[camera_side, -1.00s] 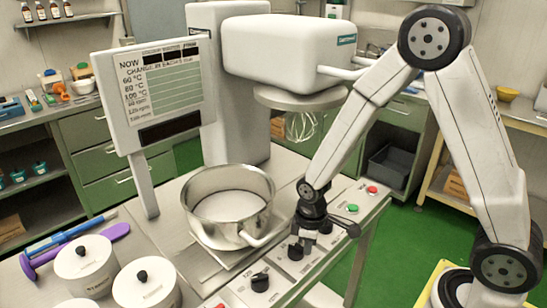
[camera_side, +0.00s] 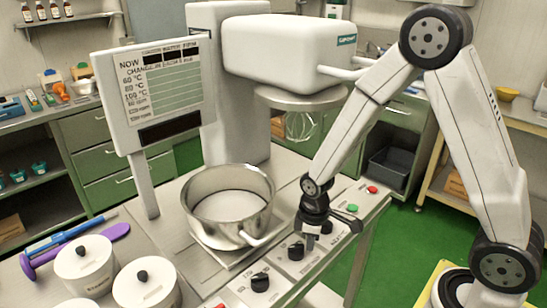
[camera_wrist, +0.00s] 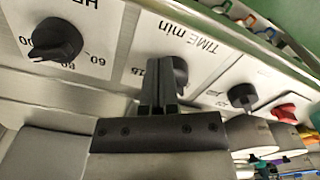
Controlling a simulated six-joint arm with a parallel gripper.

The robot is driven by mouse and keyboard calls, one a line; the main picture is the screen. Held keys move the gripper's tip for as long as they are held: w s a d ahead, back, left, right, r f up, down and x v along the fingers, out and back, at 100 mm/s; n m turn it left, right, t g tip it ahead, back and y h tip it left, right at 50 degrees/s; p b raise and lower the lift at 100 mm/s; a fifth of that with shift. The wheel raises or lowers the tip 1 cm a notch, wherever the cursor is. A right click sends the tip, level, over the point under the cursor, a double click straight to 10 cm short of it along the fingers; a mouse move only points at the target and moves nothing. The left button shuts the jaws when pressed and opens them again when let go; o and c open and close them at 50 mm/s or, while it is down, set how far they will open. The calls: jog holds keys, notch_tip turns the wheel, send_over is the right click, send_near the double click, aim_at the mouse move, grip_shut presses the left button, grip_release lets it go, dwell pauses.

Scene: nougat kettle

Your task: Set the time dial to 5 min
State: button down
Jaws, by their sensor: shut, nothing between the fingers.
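The time dial (camera_wrist: 180,75) is a black knob on a white plate marked "TIME min" in the wrist view, where the lettering is upside down. A "15" mark shows beside it; its other marks and pointer are mostly hidden. In the side view the time dial (camera_side: 296,251) is the middle black knob on the front panel. My gripper (camera_wrist: 158,62) is shut and empty, its fingers overlapping the dial's left part in the wrist view. In the side view my gripper (camera_side: 313,233) points down beside the dial. I cannot tell if they touch.
The heat dial (camera_wrist: 55,40) is left of the time dial in the wrist view; another black dial (camera_wrist: 243,97) and a red button (camera_wrist: 285,112) are to its right. The steel kettle (camera_side: 232,205) stands behind the panel. White lidded jars (camera_side: 146,287) stand at the lower left.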

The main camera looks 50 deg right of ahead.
jog(key=shift+s+d+r, duration=0.1)
jog(key=shift+r, duration=2.9)
jog(key=s+r+m+t, duration=0.2)
jog(key=s+r+m, duration=0.1)
jog(key=s+m, duration=0.2)
jog(key=shift+s+d+m+t, duration=0.25)
jog(key=shift+m+t, duration=0.05)
jog(key=shift+m, duration=0.2)
